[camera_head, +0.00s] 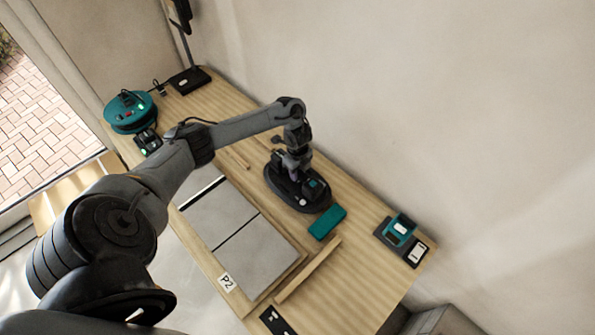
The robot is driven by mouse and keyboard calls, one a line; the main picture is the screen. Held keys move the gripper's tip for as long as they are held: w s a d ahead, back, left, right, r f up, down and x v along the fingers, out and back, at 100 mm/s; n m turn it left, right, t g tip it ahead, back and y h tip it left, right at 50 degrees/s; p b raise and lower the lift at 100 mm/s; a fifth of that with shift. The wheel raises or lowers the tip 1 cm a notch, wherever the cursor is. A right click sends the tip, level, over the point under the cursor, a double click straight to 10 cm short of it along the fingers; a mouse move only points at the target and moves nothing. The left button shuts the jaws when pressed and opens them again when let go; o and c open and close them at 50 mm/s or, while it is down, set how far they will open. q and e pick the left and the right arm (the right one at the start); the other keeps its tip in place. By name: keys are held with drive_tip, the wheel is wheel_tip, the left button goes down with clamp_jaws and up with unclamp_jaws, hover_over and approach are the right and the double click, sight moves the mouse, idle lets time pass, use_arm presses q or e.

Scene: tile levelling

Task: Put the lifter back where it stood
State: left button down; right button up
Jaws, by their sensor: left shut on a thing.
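The lifter (315,203) is a dark oval-based tool with a teal part and a small light spot on it. It is over the wooden table in the middle of the view. My left gripper (292,170) points down at its top and is shut on it; the fingers are small and partly lost against the dark body. The lifter's base looks level and close to the tabletop, but I cannot tell whether it touches. My right gripper is not in view.
A teal block (327,222) lies right beside the lifter. Grey tiles (253,252) and a wooden strip (308,269) lie in front. A teal and black device (400,229) stands at the right end. A round teal item (129,111) and dark box (190,79) are at the far left.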

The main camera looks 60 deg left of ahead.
use_arm(q)
drive_tip(key=shift+f, duration=0.4)
idle(0.8)
drive_tip(key=c, duration=0.8)
unclamp_jaws()
drive_tip(key=shift+w, duration=0.1)
drive_tip(key=shift+c, duration=0.2)
drive_tip(key=shift+o, duration=0.4)
drive_tip(key=shift+f, duration=0.1)
